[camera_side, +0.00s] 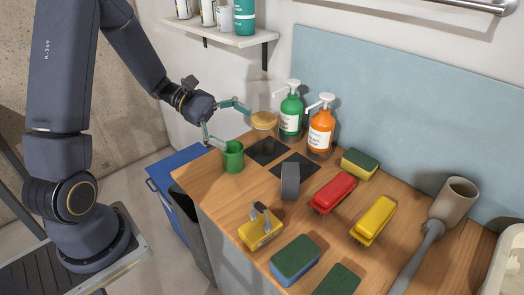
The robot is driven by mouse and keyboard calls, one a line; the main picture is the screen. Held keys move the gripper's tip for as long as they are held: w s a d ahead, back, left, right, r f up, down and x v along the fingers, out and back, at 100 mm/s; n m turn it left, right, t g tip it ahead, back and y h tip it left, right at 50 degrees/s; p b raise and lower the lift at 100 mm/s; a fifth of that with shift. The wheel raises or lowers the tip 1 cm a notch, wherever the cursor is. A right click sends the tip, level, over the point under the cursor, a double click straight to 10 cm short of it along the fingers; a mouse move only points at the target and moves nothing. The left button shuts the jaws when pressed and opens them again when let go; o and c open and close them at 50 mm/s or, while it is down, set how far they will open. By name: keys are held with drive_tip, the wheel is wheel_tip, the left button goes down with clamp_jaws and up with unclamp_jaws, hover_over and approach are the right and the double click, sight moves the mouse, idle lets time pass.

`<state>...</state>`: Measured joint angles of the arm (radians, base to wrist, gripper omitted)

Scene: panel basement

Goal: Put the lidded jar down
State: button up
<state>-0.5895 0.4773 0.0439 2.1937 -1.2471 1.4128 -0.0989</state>
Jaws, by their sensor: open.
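The lidded jar (264,123), short with a tan-gold lid, stands upright at the back of the wooden counter, left of the green pump bottle. Its base is by the rear edge of a dark square pad (267,152); I cannot tell whether it rests on the pad. My gripper (237,128) is open with its fingers spread wide, just left of the jar. One finger reaches toward the jar's upper left side; the other is lower, close above a green mug (233,158). Nothing shows between the fingers.
Green (291,115) and orange (320,131) pump bottles stand right of the jar. A second dark pad (294,165), a grey block (290,181), red (334,192) and yellow (373,219) brushes and several sponges crowd the counter (215,178). A shelf (228,38) hangs above.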

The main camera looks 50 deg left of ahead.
drive_tip(key=s+d+r+m+g+y, duration=0.3)
drive_tip(key=s+d+m+g+y, duration=0.25)
drive_tip(key=s+m, duration=0.5)
drive_tip(key=s+a+r+m+t+y, duration=0.4)
drive_tip(key=a+r+m+t+y, duration=0.1)
drive_tip(key=m+y, duration=0.2)
drive_tip(key=shift+s+m+y, duration=0.25)
drive_tip(key=shift+m+y, duration=0.1)
drive_tip(key=shift+m, duration=0.2)
drive_tip(key=shift+r+t, duration=0.1)
drive_tip(key=shift+t, duration=0.15)
